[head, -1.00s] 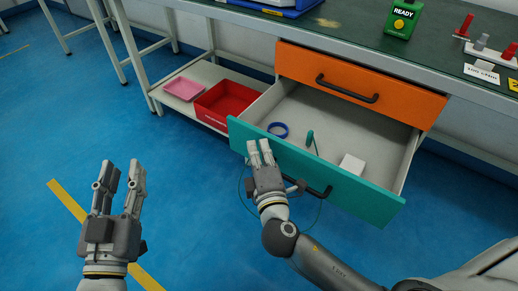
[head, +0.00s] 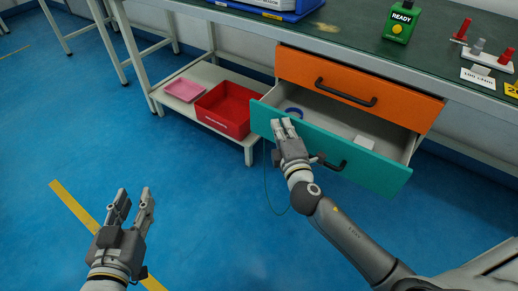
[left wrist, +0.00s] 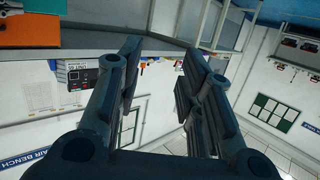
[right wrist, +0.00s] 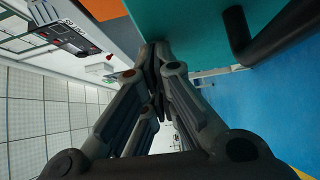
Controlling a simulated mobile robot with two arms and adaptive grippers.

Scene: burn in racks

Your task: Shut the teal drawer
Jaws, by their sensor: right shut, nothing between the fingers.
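The teal drawer (head: 350,158) is partly open below the orange drawer in the head view. A blue ring (head: 294,113) and a white block (head: 364,142) show inside it. My right gripper (head: 283,124) is shut and empty, its fingertips against the left part of the teal front. In the right wrist view, the closed fingertips (right wrist: 160,48) meet the teal panel (right wrist: 195,25), with the dark handle (right wrist: 270,35) to the right. My left gripper (head: 133,195) is open and empty above the floor, and its spread fingers (left wrist: 165,65) show in the left wrist view.
The orange drawer (head: 410,104) is closed under the dark green bench top (head: 340,45). A red bin (head: 222,110) and a pink tray (head: 184,89) sit on a low shelf to the left of the drawer.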

